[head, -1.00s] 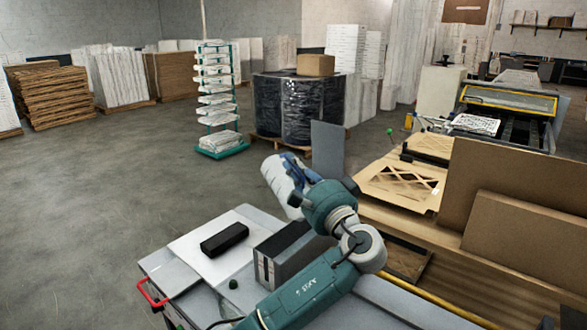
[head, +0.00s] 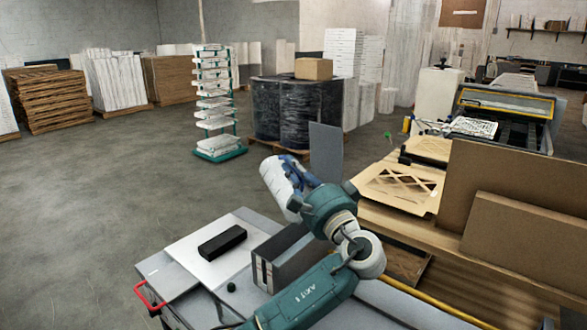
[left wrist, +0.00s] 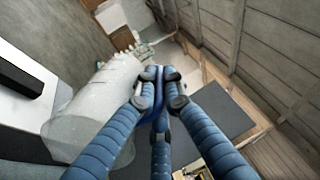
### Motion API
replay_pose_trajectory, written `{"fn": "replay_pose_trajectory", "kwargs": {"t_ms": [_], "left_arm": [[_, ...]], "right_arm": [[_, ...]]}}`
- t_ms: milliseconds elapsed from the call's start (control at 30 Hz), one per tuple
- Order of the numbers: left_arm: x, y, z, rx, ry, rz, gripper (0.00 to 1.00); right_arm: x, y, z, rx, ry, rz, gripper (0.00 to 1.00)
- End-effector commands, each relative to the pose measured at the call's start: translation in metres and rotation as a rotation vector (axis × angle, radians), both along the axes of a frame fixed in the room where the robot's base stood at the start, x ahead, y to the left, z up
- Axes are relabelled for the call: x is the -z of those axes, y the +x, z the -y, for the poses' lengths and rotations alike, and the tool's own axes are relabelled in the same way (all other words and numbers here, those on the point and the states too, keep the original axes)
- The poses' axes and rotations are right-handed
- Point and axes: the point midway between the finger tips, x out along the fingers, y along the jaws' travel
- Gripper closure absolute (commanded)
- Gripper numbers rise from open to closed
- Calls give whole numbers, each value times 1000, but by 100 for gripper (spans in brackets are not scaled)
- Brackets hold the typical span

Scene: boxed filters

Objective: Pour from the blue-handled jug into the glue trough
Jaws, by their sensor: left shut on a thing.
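The jug (head: 280,180) is a pale, whitish vessel with a blue handle, tilted in the head view. My left gripper (head: 303,172) is shut on its handle and holds it in the air beyond the near bench. In the left wrist view the blue fingers (left wrist: 158,88) close around the blue handle, with the cloudy jug body (left wrist: 85,118) to their left. Its contents cannot be made out. I cannot pick out the glue trough with certainty. My right gripper is not in view.
A grey upright panel (head: 326,150) stands just right of the jug. The near bench (head: 195,247) carries a black block (head: 222,242) and a dark grey box (head: 285,260). A wooden table with brown boards (head: 520,180) and a yellow-framed machine (head: 508,104) are at right. Open floor lies left.

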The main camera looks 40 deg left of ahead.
Motion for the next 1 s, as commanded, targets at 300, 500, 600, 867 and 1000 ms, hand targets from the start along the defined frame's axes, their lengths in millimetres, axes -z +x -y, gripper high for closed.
{"fn": "replay_pose_trajectory", "kwargs": {"t_ms": [300,500,600,867,1000], "left_arm": [[0,-1,2,1,14,6,100],[0,-2,4,0,33,14,100],[0,-3,6,-1,45,19,100],[-1,-5,9,-1,72,29,100],[-2,-6,11,-2,85,35,100]], "right_arm": [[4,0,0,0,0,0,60],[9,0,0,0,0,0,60],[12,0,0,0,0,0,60],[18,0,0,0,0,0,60],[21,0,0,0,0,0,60]]}}
